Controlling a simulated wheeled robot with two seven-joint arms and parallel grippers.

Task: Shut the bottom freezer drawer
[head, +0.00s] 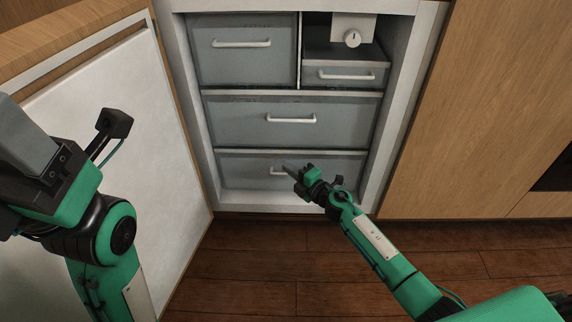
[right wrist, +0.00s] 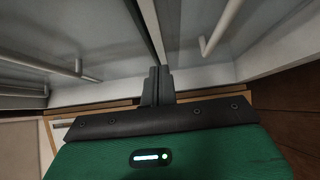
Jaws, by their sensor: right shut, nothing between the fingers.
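The bottom freezer drawer (head: 240,169) is a grey front with a white handle, low in the open white freezer. It looks about in line with the drawer above; I cannot tell if a small gap is left. My right gripper (head: 287,168) is shut and empty in front of this drawer, hiding part of its handle. Contact is unclear. In the right wrist view its dark fingers (right wrist: 158,85) are together, pointing at the drawer fronts, with a white handle (right wrist: 222,27) to their right. My left gripper (head: 20,140) is at the left edge, partly cut off; its jaws cannot be made out.
The middle drawer (head: 240,118), upper left drawer (head: 225,60) and small upper right drawer (head: 345,76) sit above. The white open door (head: 150,150) stands at the left, behind my left arm. A wooden cabinet (head: 480,110) is at the right. The wooden floor (head: 250,260) is clear.

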